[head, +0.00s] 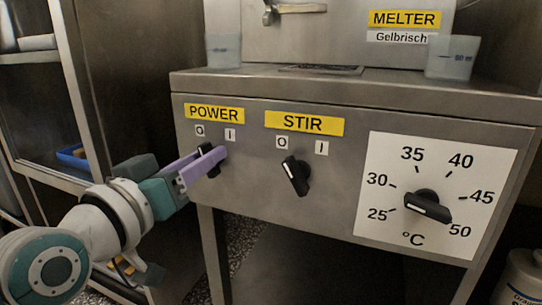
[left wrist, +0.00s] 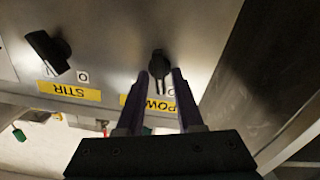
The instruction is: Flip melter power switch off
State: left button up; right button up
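The melter's black POWER switch (head: 208,160) is a rotary knob on the grey front panel (head: 345,118), below a yellow POWER label (head: 214,114) and the O and I marks. My left gripper (head: 215,158) reaches it from the left, and its purple fingers partly hide the knob in the head view. In the left wrist view the POWER knob (left wrist: 159,64) sits between the tips of my left gripper (left wrist: 161,76), one finger on each side. The fingers look open, with small gaps beside the knob. I cannot tell clearly which mark it points to. My right gripper is not in view.
The STIR knob (head: 296,175) is right of the POWER knob, and a temperature dial (head: 427,206) is farther right. Two clear cups (head: 223,50) (head: 453,58) stand on the melter top. A metal shelf rack (head: 92,110) with a blue tray (head: 72,156) stands at the left.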

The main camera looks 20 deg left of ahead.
pick_arm(q)
grip_shut()
jog(key=n+p, duration=0.1)
jog(key=n, duration=0.1)
jog(key=shift+a+n+p, duration=0.1)
jog(key=shift+n+p, duration=0.2)
jog(key=shift+n, duration=0.1)
jog(key=shift+o, duration=2.2)
grip_release()
